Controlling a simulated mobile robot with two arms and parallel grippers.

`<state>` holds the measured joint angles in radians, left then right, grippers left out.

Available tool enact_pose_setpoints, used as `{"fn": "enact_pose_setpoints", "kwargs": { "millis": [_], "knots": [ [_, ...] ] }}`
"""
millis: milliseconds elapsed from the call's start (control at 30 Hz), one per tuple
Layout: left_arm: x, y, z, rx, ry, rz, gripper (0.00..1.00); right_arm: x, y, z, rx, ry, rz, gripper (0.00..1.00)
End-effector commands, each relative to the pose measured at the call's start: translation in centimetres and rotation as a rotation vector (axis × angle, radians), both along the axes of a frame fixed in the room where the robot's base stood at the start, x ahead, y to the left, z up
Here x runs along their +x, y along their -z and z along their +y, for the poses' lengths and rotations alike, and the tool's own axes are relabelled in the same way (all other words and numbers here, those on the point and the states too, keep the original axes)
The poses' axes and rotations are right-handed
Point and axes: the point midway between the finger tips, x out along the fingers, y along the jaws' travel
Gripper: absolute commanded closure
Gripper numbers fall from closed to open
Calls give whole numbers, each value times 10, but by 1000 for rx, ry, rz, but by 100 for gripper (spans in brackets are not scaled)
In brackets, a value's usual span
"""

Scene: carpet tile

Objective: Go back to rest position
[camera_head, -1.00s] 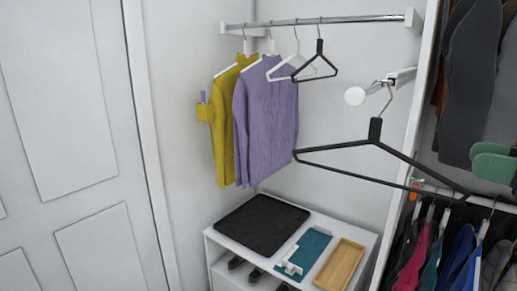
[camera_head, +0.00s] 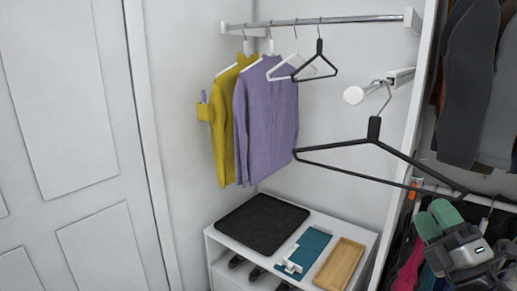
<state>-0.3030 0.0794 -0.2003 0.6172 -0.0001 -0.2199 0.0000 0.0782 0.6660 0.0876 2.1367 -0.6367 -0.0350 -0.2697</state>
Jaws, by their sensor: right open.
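My right gripper (camera_head: 437,220) shows at the lower right in the head view, with its two green fingertips pointing up and a grey body below. The fingers are apart with nothing between them. It is in front of the row of hanging clothes and below the right end of a large black hanger (camera_head: 374,130), apart from it as seen here. That hanger hangs empty from a short white-ended rod (camera_head: 355,95). My left gripper is not in view.
A yellow garment (camera_head: 223,130) and a purple sweater (camera_head: 267,120) hang from a metal rail (camera_head: 320,21), beside empty hangers. A white cabinet (camera_head: 345,226) holds a black mat (camera_head: 262,225), a teal item (camera_head: 308,247) and a wooden tray (camera_head: 340,264). Dark clothes (camera_head: 470,85) hang at right.

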Motion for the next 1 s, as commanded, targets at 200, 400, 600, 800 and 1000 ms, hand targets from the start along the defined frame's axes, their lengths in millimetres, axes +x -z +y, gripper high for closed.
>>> {"fn": "enact_pose_setpoints", "kwargs": {
  "millis": [200,400,600,800,1000],
  "knots": [
    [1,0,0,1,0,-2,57,-20,126,-1,572,160,445,52],
    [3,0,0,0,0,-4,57,-85,244,26,1000,364,912,52],
    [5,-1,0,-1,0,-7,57,-161,310,64,1244,543,1284,52],
    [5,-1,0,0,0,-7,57,-227,338,99,1374,684,1571,52],
    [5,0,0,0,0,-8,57,-244,373,113,1406,753,1692,52]
  ]
}}
